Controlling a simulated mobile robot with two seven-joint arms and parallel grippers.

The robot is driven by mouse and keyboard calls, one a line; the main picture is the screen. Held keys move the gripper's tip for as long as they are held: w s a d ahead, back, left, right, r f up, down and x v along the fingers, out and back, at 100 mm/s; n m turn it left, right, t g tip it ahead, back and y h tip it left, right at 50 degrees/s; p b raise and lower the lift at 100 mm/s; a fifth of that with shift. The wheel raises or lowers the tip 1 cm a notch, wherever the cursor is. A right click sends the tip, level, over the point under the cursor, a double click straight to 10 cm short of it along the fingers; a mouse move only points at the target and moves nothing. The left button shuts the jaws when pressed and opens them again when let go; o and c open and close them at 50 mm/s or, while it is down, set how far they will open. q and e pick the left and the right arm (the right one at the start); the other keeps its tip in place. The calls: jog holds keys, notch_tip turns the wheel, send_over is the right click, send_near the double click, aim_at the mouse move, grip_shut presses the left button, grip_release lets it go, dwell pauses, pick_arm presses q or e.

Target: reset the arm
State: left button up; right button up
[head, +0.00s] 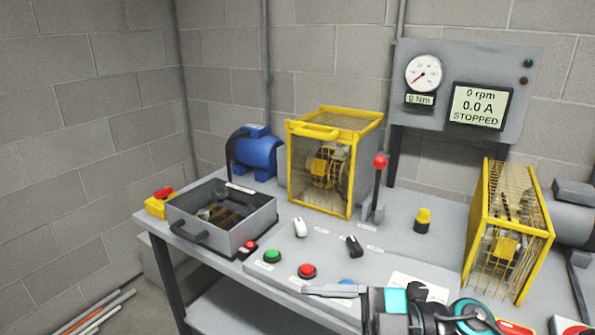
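My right arm (470,318) comes in at the bottom right and reaches left over the front of the bench. My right gripper (308,291) points left, in front of the red button (307,271). It looks apart from the button, though the height is hard to judge. One flat grey finger shows edge-on. The other finger is not clearly seen, so I cannot tell whether it is open or shut. Nothing shows held in it. A blue knob (346,282) is partly hidden behind the finger. My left gripper is not in view.
The bench (400,237) carries a red-topped lever (380,162), a green button (272,256), a yellow-capped part (423,220), an open grey tray (262,222) and two yellow guard cages (335,125) (490,215). The wall display (479,106) reads 0 rpm, 0.0 A, STOPPED.

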jog(key=w+d+f+m+t+h, duration=0.5)
jog(key=d+f+m+t+h, duration=0.4)
jog(key=m+t, duration=0.8)
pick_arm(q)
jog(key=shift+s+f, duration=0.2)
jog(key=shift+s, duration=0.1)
pick_arm(e)
jog(key=s+d+f+m+g+h, duration=0.2)
jog(key=s+f, duration=0.3)
jog(key=f, duration=0.4)
jog(key=s+d+f+m+g+h, duration=0.3)
jog(key=s+f+g+h, duration=0.1)
jog(key=f, duration=0.5)
jog(key=shift+s+d+g+h, duration=0.3)
jog(key=shift+s+g+h, duration=0.1)
jog(key=shift+s+h, duration=0.5)
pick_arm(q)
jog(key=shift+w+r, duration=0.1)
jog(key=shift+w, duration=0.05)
pick_arm(e)
jog(key=shift+r, duration=0.1)
